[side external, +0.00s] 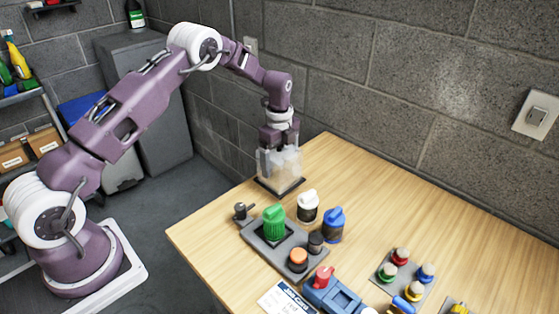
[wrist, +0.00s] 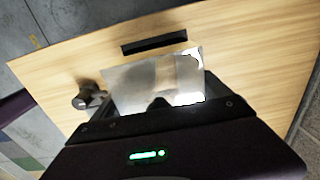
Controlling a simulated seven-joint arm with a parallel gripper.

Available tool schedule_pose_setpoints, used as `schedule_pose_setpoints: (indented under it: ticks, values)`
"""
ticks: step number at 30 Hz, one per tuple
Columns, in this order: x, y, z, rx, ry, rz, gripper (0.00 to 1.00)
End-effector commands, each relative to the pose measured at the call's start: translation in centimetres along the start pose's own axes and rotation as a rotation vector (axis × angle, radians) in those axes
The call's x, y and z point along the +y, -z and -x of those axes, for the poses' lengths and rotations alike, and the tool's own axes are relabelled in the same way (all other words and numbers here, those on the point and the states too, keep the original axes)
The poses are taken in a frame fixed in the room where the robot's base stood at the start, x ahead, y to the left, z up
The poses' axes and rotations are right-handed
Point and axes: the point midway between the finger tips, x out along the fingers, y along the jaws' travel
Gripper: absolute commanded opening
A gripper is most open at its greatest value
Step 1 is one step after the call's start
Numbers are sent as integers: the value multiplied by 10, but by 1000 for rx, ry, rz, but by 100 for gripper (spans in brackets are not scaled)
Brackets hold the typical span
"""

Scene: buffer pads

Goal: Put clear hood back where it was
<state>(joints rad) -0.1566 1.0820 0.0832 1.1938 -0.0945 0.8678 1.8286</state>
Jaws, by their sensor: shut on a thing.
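The clear hood (side external: 278,168) is a see-through box under my gripper (side external: 279,148) at the back left of the table. My gripper is shut on the hood, with the fingers at its upper part. A dark flat pad (side external: 291,190) lies on the table directly below the hood. I cannot tell whether the hood touches the pad or hangs just above it. In the wrist view the hood (wrist: 150,82) shows in front of the jaws, with glare on its right corner. A dark strip of the pad (wrist: 155,45) shows beyond it. The fingertips are mostly hidden.
A grey tray (side external: 252,233) holds a green-capped jar (side external: 274,222) and other pieces. White-capped (side external: 308,206) and blue-capped (side external: 333,224) jars stand close by. A dark knobbed piece (side external: 242,212) is near the left edge. The brick wall is close behind.

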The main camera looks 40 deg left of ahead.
Motion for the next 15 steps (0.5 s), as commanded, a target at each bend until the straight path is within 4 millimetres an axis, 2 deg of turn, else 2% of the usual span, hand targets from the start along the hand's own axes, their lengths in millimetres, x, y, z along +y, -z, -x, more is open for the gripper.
schedule_pose_setpoints:
  ticks: [15]
  values:
    - [0,0,-7,0,-1,0,35]
